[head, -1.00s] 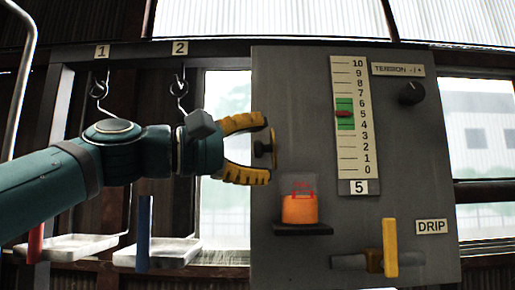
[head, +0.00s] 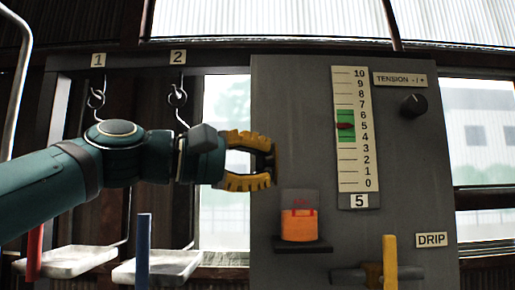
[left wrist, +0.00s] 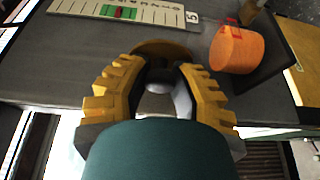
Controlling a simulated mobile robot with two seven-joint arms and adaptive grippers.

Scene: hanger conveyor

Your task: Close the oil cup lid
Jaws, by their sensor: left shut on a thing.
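The oil cup (head: 299,225), with orange oil in a clear body with red markings, stands on a small dark shelf on the grey panel; in the left wrist view the orange cup (left wrist: 237,50) is at the upper right. My left gripper (head: 264,162) is up and left of the cup, its yellow fingers shut on a dark knob with a brown disc at the panel's left part. The brown disc (left wrist: 163,47) shows beyond the fingertips in the left wrist view. This may be the lid, but I cannot tell. My right gripper is out of view.
The panel (head: 300,110) carries a tension scale (head: 351,100), a black dial (head: 413,105) and a yellow drip handle (head: 390,263). White trays (head: 158,267) hang from hooks at left. A blue post (head: 143,250) and a red post (head: 35,250) stand there.

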